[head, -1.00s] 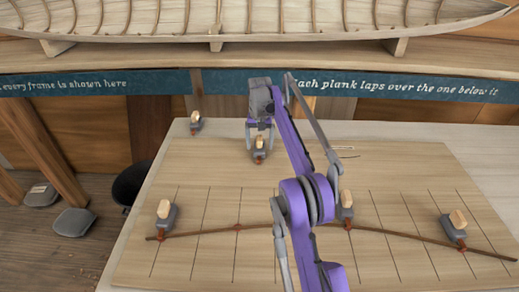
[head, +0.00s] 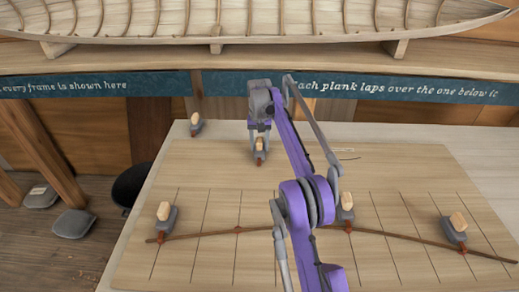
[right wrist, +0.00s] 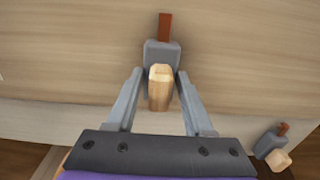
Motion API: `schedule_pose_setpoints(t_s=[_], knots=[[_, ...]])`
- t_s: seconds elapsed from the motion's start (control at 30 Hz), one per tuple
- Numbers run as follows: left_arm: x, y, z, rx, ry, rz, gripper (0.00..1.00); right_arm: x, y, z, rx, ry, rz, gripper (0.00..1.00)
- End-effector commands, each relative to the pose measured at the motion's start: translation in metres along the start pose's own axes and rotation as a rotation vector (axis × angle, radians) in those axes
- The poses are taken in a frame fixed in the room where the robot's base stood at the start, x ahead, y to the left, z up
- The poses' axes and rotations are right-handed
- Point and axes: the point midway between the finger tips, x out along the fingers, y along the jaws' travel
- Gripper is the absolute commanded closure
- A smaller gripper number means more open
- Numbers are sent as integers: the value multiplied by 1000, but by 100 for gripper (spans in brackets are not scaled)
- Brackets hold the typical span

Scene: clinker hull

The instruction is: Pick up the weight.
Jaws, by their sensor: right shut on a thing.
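The weight (head: 259,160) is a grey block with a pale wooden knob and a red-brown tip. It is at the far edge of the wooden board, and whether it touches the board is hard to tell. My right gripper (head: 260,142) is over it, shut on its grey body. In the right wrist view the weight (right wrist: 161,52) sits between the two grey fingers (right wrist: 160,78), its knob towards the camera and its red-brown tip pointing away. My left gripper is not in view.
Similar weights stand at the back left (head: 196,126), and along a thin bent brown batten (head: 200,235) on the lined board (head: 400,165): one at left (head: 170,217), one beside my arm (head: 346,213), one at right (head: 452,231). A model hull (head: 140,18) is behind.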

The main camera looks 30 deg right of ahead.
Motion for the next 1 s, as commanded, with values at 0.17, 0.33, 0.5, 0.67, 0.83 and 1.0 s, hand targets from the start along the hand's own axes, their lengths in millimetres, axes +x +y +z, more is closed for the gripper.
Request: schedule_pose_setpoints(t_s=[0.17,0.33,0.5,0.67,0.83,1.0], knots=[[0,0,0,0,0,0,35,-2,0,0,0,1,0,100],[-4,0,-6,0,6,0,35,-18,0,-1,0,2,-1,100],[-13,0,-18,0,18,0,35,-52,-1,-2,1,4,-2,100],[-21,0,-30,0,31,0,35,-82,-1,-2,1,5,-2,100],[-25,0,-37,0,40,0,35,-98,0,-2,0,3,-1,100],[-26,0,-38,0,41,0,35,-102,0,-1,0,1,0,100]])
